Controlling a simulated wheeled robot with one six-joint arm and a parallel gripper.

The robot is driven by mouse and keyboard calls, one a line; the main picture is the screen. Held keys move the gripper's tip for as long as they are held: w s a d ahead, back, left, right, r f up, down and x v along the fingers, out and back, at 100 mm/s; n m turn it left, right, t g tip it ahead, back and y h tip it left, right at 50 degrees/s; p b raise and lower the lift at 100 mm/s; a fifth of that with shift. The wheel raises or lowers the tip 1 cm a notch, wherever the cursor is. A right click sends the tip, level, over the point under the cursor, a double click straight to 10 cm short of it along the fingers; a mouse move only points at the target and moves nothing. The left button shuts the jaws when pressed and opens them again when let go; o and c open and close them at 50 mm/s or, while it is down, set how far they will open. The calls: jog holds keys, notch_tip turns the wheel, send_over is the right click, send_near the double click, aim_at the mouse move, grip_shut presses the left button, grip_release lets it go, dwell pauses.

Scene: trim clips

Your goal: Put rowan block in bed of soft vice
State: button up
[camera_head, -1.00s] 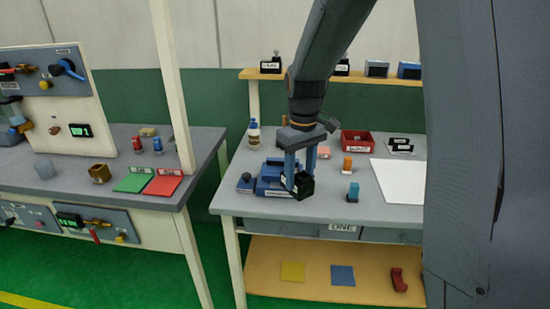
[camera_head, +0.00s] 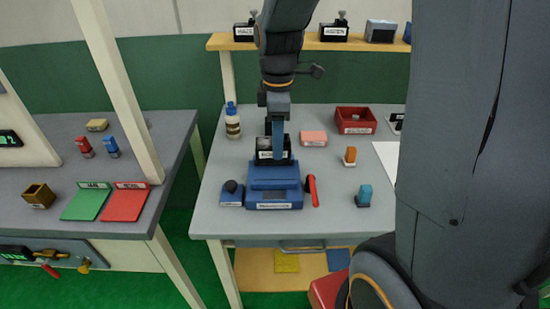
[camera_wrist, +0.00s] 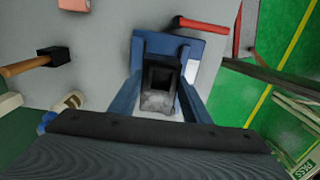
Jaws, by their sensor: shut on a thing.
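The rowan block (camera_head: 268,155), a small black block with a white label, is held in my gripper (camera_head: 275,143). In the wrist view the block (camera_wrist: 160,78) sits between the two blue fingers and shows a dark square hollow. The soft vice (camera_head: 274,192) is a blue, stepped device with a label on its front, near the front left of the table. The block is over the rear part of the vice; its underside is hidden, so I cannot tell whether it touches. In the wrist view the vice (camera_wrist: 200,47) lies behind the block.
A red-handled tool (camera_head: 312,190) lies close to the vice's right side, and a dark knob on a blue base (camera_head: 231,193) stands at its left. A bottle (camera_head: 232,122), pink block (camera_head: 313,138), red bin (camera_head: 355,120), orange piece (camera_head: 350,156) and teal piece (camera_head: 364,196) stand around.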

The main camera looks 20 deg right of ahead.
jog(key=shift+f+p, duration=0.6)
jog(key=shift+f, duration=2.45)
jog(key=o, duration=1.1)
jog(key=shift+f, duration=0.15)
jog(key=shift+o, duration=0.2)
notch_tip(320, 180, up, 12)
jog(key=b, duration=0.3)
jog(key=s+f+m, duration=0.3)
jog(key=m, duration=0.1)
jog(key=s+f+m+t, duration=0.1)
jog(key=s+f+m, duration=0.1)
jog(key=f+m, duration=0.1)
jog(key=s+f+m, duration=0.3)
jog(key=m, duration=0.3)
jog(key=shift+s, duration=0.35)
jog(key=shift+s+f+m+t, duration=0.2)
jog(key=shift+s+m+t, duration=0.15)
jog(key=shift+m, duration=0.35)
